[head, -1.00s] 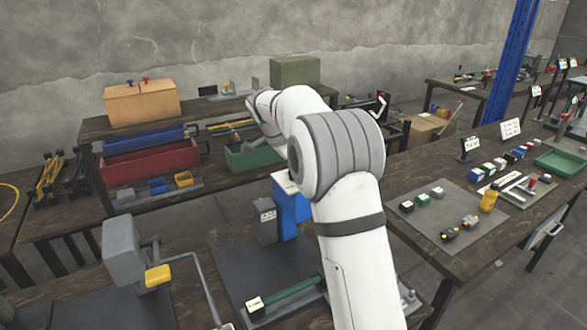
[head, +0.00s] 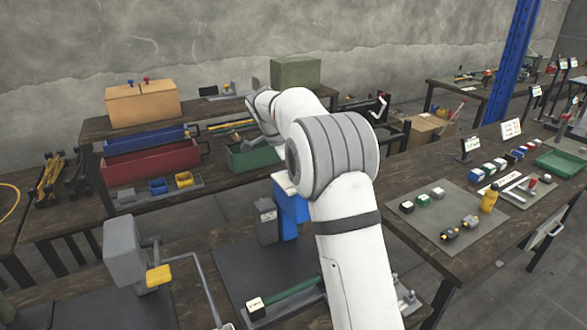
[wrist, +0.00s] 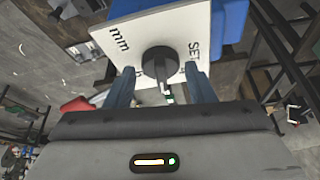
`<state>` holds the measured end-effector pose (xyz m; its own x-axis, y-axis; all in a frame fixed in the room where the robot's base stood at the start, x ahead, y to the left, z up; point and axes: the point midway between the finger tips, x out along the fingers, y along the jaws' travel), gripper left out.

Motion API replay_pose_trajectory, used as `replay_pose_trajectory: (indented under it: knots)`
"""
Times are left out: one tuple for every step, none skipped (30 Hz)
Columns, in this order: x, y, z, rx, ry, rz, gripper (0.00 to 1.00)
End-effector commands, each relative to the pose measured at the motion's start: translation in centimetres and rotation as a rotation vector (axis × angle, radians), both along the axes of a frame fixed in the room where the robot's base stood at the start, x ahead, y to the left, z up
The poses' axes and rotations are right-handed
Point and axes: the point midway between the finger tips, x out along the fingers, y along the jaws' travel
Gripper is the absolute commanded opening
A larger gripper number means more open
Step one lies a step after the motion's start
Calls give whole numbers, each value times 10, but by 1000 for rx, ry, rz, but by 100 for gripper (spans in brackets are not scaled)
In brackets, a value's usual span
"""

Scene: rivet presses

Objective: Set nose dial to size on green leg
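In the wrist view a white dial plate (wrist: 190,36) with "mm" and "SET" lettering is mounted on a blue body (wrist: 229,22). A dark round knob (wrist: 160,64) stands out from the plate's middle. My gripper (wrist: 161,82) is open, its two fingers apart on either side of the knob. I cannot tell whether they touch it. The head view shows the blue body (head: 291,208) with a pale plate (head: 286,183) on top, partly behind my arm. A green bar (head: 294,291) with a white-ended block (head: 255,307) lies on the dark mat.
A grey block (head: 266,220) stands just left of the blue body. A grey press head with a yellow part (head: 159,275) is at the front left. Red (head: 150,165) and green (head: 253,158) bins are on the back bench. Small parts cover the right bench (head: 465,262).

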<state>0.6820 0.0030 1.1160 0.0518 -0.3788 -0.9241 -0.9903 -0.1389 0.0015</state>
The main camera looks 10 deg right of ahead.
Motion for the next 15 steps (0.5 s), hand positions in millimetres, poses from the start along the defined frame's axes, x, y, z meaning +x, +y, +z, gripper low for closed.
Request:
replay_pose_trajectory:
  knots:
    - [0, 0, 0, 0, 0, 0, 54]
    - [0, 0, 0, 0, -1, 0, 56]
    - [0, 0, 0, 0, -1, 0, 59]
    - [0, 0, 0, 0, -1, 0, 59]
    - [0, 0, 0, 0, -1, 0, 59]
    - [0, 0, 0, 0, -1, 0, 59]
    - [0, 0, 0, 0, -1, 0, 59]
    - [0, 0, 0, 0, -1, 0, 59]
    - [0, 0, 0, 0, -1, 0, 59]
    - [0, 0, 1, 0, -2, 1, 59]
    - [0, 1, 2, 0, -2, 1, 59]
    - [0, 2, 4, 0, -3, 1, 59]
    - [1, 3, 7, 1, -4, 2, 59]
    - [0, 5, 10, 1, -5, 2, 59]
    - [0, 7, 15, 1, -5, 2, 59]
